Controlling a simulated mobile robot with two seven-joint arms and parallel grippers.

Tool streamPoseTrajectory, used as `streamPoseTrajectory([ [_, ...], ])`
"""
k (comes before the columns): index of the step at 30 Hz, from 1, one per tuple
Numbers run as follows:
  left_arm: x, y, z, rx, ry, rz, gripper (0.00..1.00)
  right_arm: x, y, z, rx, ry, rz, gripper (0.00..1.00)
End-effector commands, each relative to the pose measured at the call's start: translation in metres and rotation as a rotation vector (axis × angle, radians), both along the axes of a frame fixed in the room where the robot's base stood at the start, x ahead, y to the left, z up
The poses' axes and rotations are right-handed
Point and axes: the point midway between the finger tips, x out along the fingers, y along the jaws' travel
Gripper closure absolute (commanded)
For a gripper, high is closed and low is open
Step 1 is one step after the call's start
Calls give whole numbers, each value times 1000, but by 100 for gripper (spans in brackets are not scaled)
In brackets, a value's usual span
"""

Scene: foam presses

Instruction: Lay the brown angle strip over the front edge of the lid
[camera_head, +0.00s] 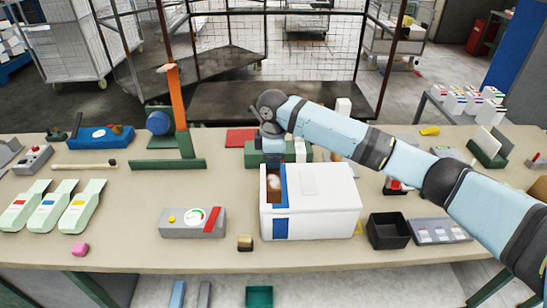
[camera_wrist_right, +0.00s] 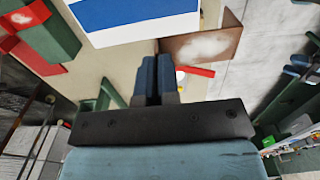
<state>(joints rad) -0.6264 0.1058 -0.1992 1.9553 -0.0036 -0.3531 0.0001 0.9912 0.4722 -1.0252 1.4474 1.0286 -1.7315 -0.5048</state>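The white box (camera_head: 330,210) stands mid-table, with a white lid (camera_head: 325,182) and blue panels. It also shows at the top of the right wrist view (camera_wrist_right: 190,8). My right gripper (camera_head: 285,152) reaches down at the box's far left end. In the right wrist view its blue fingers (camera_wrist_right: 157,75) are close together. The glossy brown angle strip (camera_wrist_right: 205,45) meets the fingertips and extends to the right there; its gripped edge is hidden. In the head view brown (camera_head: 273,180) shows below the gripper, beside a blue band at the lid's left. My left gripper is out of view.
A grey gauge box (camera_head: 192,223) and a small brown-black block (camera_head: 245,243) lie left of the white box. A black bin (camera_head: 388,231) stands close on its right. A green block (camera_head: 250,155) is behind it. A green stand with an orange upright (camera_head: 177,110) is at back left.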

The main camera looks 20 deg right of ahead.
Motion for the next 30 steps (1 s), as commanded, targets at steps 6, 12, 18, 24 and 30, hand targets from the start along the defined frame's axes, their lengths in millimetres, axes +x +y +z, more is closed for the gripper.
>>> streamPoseTrajectory([
  [6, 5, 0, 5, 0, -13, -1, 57, 1, 0, -12, 1, 0, 0, 100],
  [12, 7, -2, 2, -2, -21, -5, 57, 2, -1, -31, 1, 0, -1, 100],
  [18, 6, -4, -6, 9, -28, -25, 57, 3, -1, -47, 0, 0, -1, 100],
  [24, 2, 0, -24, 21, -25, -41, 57, 4, -1, -62, 0, -1, -1, 100],
  [30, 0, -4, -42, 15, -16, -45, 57, 6, -2, -76, 0, -1, -1, 100],
])
